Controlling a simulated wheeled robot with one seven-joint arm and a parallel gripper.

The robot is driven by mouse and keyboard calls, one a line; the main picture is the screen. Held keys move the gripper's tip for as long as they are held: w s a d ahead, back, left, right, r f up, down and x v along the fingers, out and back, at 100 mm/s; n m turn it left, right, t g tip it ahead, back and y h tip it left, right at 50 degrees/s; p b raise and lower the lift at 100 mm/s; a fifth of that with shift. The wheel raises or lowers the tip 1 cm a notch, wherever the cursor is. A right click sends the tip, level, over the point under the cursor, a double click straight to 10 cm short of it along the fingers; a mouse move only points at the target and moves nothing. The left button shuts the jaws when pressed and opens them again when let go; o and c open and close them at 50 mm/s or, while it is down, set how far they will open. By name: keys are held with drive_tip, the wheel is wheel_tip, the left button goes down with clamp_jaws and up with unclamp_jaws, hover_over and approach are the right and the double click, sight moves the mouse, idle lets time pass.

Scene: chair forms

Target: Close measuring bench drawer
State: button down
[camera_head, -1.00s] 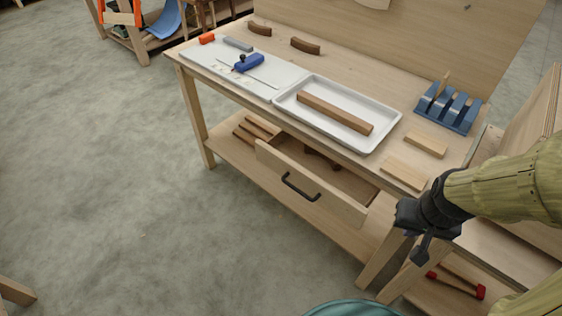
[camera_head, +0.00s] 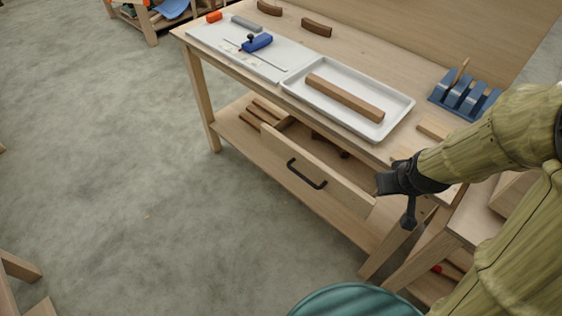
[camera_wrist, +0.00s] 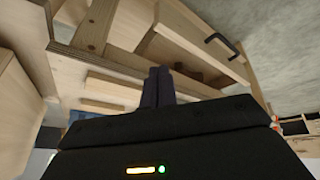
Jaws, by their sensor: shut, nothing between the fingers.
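The measuring bench (camera_head: 225,55) has a wooden drawer (camera_head: 335,187) that is pulled out from under its top. A dark bar handle (camera_head: 306,174) is on the drawer front. Some dark items lie inside the drawer, mostly hidden. My gripper (camera_head: 408,222) is to the right of the drawer's right end, pointing down, apart from the handle. In the wrist view, my gripper (camera_wrist: 158,88) shows its two fingers shut together with nothing between them. The drawer (camera_wrist: 195,32) and its handle (camera_wrist: 222,46) also show there, beyond the fingertips.
A white tray (camera_head: 300,90) with a wooden bar, a blue clamp (camera_head: 257,42) and a blue slotted rack (camera_head: 465,97) are on the bench top. Wood pieces lie on the lower shelf. A teal round thing (camera_head: 355,302) is at the bottom.

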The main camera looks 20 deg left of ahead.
drive_tip(key=w+a+f+n+t+y+b, duration=0.1)
drive_tip(key=w+a+f+n+b, duration=0.1)
drive_tip(key=a, duration=0.5)
drive_tip(key=w+a+f+n+t+y+b, duration=0.2)
drive_tip(key=w+a+f+n, duration=0.1)
drive_tip(key=a+f+n, duration=0.2)
drive_tip(key=w+a+f+n+t+y+b, duration=0.2)
drive_tip(key=a+f, duration=0.4)
drive_tip(key=a, duration=0.3)
drive_tip(key=shift+w+n, duration=0.65)
drive_tip(key=shift+n, duration=0.55)
drive_tip(key=s+a+f+n+t+b, duration=0.5)
drive_tip(key=s+a+f+n+t, duration=0.1)
drive_tip(key=a+f, duration=0.3)
drive_tip(key=shift+s+a+f+t+y+b, duration=0.15)
drive_tip(key=shift+a+f+t+y+b, duration=0.2)
drive_tip(key=shift+a, duration=0.4)
drive_tip(key=b, duration=0.1)
approach(281, 150)
drive_tip(key=w+a, duration=0.2)
drive_tip(key=a, duration=0.2)
drive_tip(key=w, duration=0.1)
drive_tip(key=w+d, duration=0.1)
drive_tip(key=w, duration=0.1)
drive_tip(key=shift+d, duration=0.25)
drive_tip(key=shift+w+d, duration=0.2)
drive_tip(key=shift+w, duration=0.1)
